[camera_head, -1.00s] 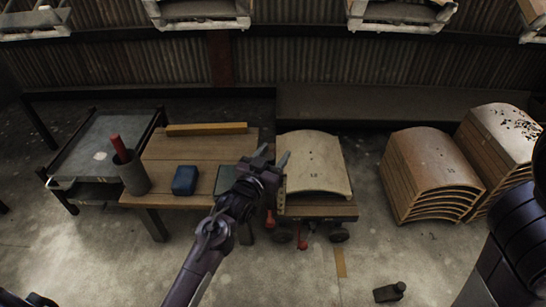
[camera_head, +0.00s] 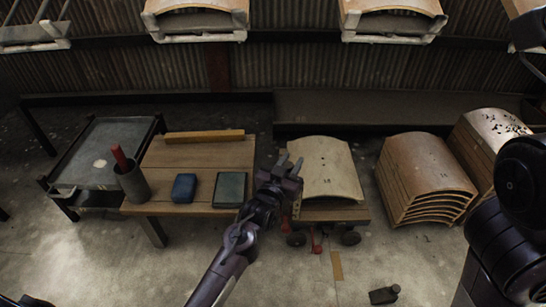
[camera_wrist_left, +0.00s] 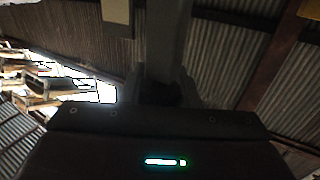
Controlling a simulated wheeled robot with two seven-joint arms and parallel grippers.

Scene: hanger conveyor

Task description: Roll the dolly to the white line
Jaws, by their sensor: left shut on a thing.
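The dolly (camera_head: 335,213) is a low wooden cart with dark wheels and red parts at its lower front left. A curved tan panel (camera_head: 326,168) lies on it. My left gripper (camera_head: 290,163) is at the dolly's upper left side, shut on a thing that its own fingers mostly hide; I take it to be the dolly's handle. In the left wrist view a dark upright bar (camera_wrist_left: 168,40) runs up from between the fingers. I cannot make out a clear white line; a tan strip (camera_head: 337,265) lies on the floor in front of the dolly. My right gripper is not in view.
A wooden table (camera_head: 200,150) with blue and dark green blocks stands left of the dolly. Stacked curved panels (camera_head: 428,175) stand to its right, with a floor gap between. A small dark object (camera_head: 384,295) lies on the floor. Hangers (camera_head: 197,24) hang above.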

